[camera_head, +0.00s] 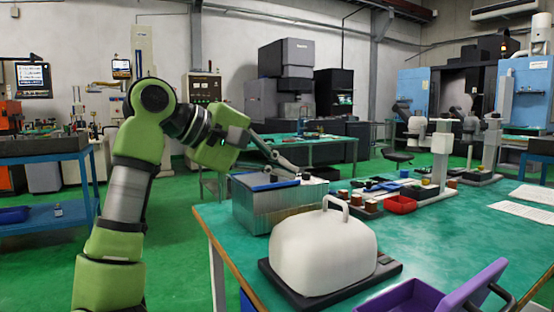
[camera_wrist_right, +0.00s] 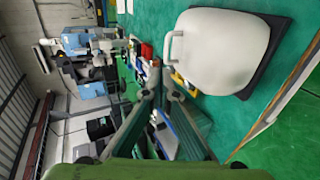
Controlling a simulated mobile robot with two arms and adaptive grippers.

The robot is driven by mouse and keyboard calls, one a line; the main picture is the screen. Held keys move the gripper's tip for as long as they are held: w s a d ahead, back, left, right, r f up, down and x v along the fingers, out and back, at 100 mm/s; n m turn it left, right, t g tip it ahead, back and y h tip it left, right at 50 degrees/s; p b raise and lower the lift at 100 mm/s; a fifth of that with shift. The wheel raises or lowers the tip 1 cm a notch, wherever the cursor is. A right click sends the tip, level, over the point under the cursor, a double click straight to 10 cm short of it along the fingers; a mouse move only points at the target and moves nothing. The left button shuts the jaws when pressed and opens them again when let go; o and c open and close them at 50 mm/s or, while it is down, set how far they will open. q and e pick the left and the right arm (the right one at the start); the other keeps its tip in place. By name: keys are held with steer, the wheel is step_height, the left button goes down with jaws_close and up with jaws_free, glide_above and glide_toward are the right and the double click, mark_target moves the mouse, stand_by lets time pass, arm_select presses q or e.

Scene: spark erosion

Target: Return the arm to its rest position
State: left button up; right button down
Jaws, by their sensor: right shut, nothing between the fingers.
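My right arm, green and grey, rises from the lower left of the head view and bends over to the right. Its gripper (camera_head: 292,169) is shut and empty, just above a ribbed metal box with a blue item on top (camera_head: 278,209). The right wrist view shows the closed fingers (camera_wrist_right: 161,75) pointing up the picture, with the box partly hidden beside them. A white rounded cover with a handle (camera_head: 325,254) stands on a black base, to the right of and nearer than the box; it also shows in the wrist view (camera_wrist_right: 222,50). My left gripper is out of view.
A green-topped table (camera_head: 450,225) carries these things. An open purple case (camera_head: 420,293) is at its front. A red bin (camera_head: 400,204), small parts and grey stands (camera_head: 440,160) are farther back. A blue-framed bench (camera_head: 75,215) stands at left. Green floor (camera_head: 185,250) is clear between them.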

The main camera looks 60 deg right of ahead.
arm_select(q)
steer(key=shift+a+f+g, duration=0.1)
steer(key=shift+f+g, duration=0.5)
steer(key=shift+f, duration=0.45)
